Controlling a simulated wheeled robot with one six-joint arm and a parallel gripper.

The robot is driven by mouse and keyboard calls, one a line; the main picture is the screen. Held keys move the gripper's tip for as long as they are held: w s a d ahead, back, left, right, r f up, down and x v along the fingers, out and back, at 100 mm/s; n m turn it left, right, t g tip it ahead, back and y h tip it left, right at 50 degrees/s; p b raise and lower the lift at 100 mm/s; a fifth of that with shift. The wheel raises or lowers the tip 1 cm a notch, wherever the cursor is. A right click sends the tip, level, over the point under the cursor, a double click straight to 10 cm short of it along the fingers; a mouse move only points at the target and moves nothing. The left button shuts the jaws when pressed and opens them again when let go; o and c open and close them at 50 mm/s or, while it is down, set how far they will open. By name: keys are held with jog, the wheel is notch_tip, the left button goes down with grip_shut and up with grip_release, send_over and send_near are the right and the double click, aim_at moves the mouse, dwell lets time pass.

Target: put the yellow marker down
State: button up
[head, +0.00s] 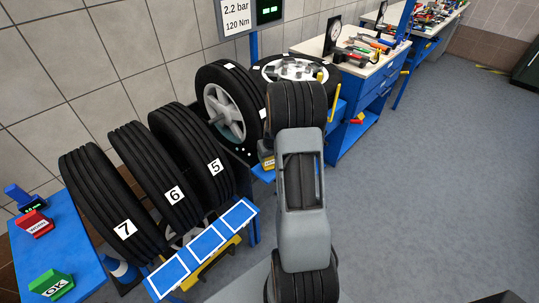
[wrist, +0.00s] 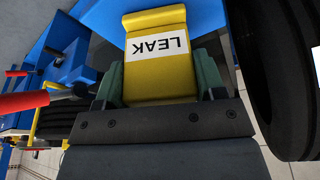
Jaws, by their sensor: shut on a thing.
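The yellow marker (wrist: 160,88) with a white LEAK label fills the middle of the wrist view, its lettering upside down there. My gripper (wrist: 159,76) is shut on it, with one green finger on each side. A blue surface (wrist: 95,30) lies behind the marker; I cannot tell whether the marker touches it. My gripper is mostly hidden behind my arm there.
Tyres numbered 5 (head: 214,166), 6 (head: 174,195) and 7 (head: 125,229) stand on a rack at left. A blue shelf (head: 206,246) has white-outlined panels. A red WORN marker (head: 36,224) and green OK marker (head: 51,284) sit on a blue table.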

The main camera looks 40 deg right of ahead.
jog(key=shift+f, duration=0.2)
jog(key=o, duration=0.9)
jog(key=shift+o, duration=0.2)
jog(key=shift+r, duration=0.1)
